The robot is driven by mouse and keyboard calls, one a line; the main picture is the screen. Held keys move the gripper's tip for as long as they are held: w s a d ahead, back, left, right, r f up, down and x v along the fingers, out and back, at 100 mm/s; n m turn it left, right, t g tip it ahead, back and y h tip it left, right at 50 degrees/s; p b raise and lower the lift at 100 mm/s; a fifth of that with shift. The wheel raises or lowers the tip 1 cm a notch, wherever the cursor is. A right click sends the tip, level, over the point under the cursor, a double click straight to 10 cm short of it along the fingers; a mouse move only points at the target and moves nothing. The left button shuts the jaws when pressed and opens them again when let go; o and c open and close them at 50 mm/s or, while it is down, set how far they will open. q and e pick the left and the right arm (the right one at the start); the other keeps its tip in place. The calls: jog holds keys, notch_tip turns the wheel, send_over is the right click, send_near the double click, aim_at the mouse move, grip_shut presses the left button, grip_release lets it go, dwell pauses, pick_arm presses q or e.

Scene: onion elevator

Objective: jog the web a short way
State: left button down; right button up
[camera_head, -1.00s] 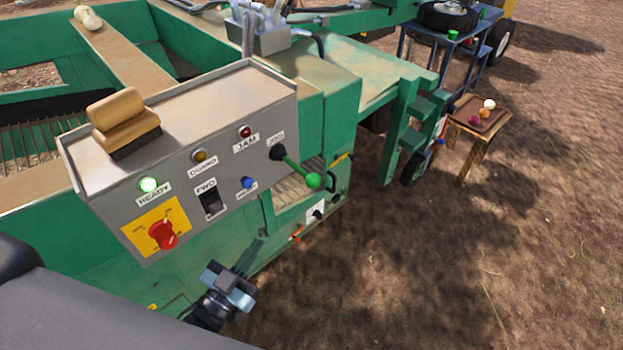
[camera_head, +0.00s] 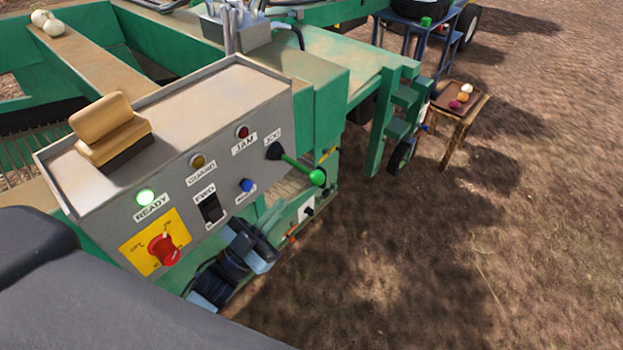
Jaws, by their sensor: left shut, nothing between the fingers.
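The grey control box (camera_head: 185,120) sits on the green machine. Its JOG lever (camera_head: 296,167) sticks out at the right end, with a green ball knob (camera_head: 317,177). A black FWD switch (camera_head: 211,209), a blue button (camera_head: 246,185) and a red rotary knob (camera_head: 163,249) on a yellow plate are on the same face. My left gripper (camera_head: 262,255) is shut and empty, below the blue button and lower left of the green knob, apart from the knob. The right gripper is out of view.
A brush with a wooden handle (camera_head: 108,127) lies on the box top. Pale onions (camera_head: 48,22) rest on the machine at the top left. A small wooden table (camera_head: 460,112) with a few onions stands at the right. The dirt ground between is open.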

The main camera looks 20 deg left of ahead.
pick_arm(q)
jog(key=shift+w+d, duration=0.1)
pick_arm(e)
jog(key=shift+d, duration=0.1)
pick_arm(q)
notch_tip(320, 180, up, 5)
jog(key=p, duration=0.2)
send_over(310, 181)
jog(key=s, duration=0.3)
jog(key=f, duration=0.1)
jog(key=w+f, duration=0.1)
jog(key=shift+w+d+f, duration=0.2)
jog(key=shift+d+f, duration=0.1)
jog(key=shift+f, duration=0.55)
jog(key=shift+w+a+f, duration=0.1)
jog(key=shift+f, duration=0.05)
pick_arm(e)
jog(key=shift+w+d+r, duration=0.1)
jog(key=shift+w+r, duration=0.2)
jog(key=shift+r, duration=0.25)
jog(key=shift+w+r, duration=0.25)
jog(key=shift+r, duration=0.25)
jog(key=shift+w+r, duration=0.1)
